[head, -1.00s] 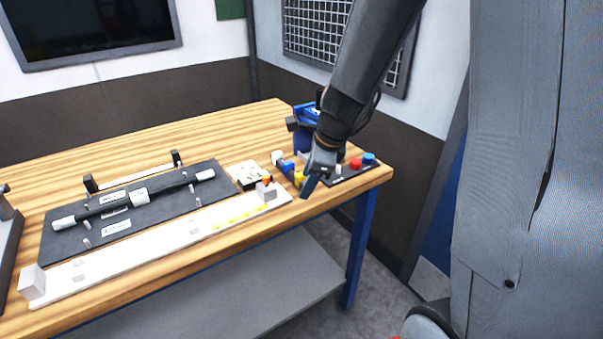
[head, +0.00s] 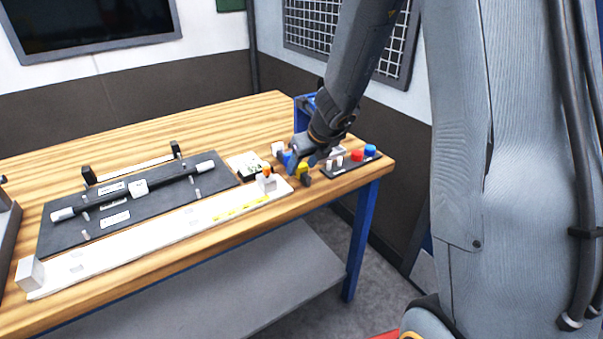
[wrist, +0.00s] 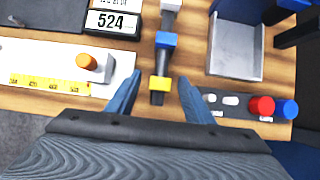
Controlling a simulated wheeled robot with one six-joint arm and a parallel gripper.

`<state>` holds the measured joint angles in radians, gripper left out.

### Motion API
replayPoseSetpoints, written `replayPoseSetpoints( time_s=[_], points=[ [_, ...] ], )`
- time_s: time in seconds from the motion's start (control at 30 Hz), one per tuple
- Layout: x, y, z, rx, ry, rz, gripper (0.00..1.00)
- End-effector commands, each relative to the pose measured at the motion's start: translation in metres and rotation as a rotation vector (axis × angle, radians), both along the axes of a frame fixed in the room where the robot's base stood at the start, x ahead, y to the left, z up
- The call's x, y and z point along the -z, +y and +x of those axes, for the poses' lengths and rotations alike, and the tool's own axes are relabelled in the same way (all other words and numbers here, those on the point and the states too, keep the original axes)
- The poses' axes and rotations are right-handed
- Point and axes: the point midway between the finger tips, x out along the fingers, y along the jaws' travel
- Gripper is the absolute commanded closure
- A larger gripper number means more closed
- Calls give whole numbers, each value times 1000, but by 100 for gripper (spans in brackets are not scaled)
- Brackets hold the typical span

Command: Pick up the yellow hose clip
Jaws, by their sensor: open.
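The yellow hose clip (wrist: 160,84) sits around a dark hose-like bar in the wrist view, below a blue clip (wrist: 166,40) on the same bar. In the head view the yellow clip (head: 303,169) shows near the table's right front edge, partly beside my gripper. My gripper (wrist: 157,82) is open, with one blue-grey finger left of the yellow clip and one right of it. A gap shows on both sides, so neither finger visibly touches it. The height of the fingers above the clip is hard to tell.
To the right is a dark panel (wrist: 232,113) with red (wrist: 262,105) and blue (wrist: 286,109) knobs. A grey tray (wrist: 236,72) stands above it. To the left are a white rail (wrist: 55,62) with an orange-topped block (wrist: 88,64) and a display reading 524 (wrist: 112,20).

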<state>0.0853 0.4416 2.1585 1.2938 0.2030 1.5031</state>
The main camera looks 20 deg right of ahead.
Motion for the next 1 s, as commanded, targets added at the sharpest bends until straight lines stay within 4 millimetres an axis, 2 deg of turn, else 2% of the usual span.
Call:
replayPoseSetpoints(
  time_s=[0.1,0.37,0.57,0.87,1.0],
  points=[
    [8,1,5,0,-1,0,53],
    [8,1,5,0,-1,-1,54],
    [8,1,5,0,-1,-1,88],
    [7,1,5,0,-1,-1,88],
    [-2,1,5,-1,-2,-1,88]
  ],
)
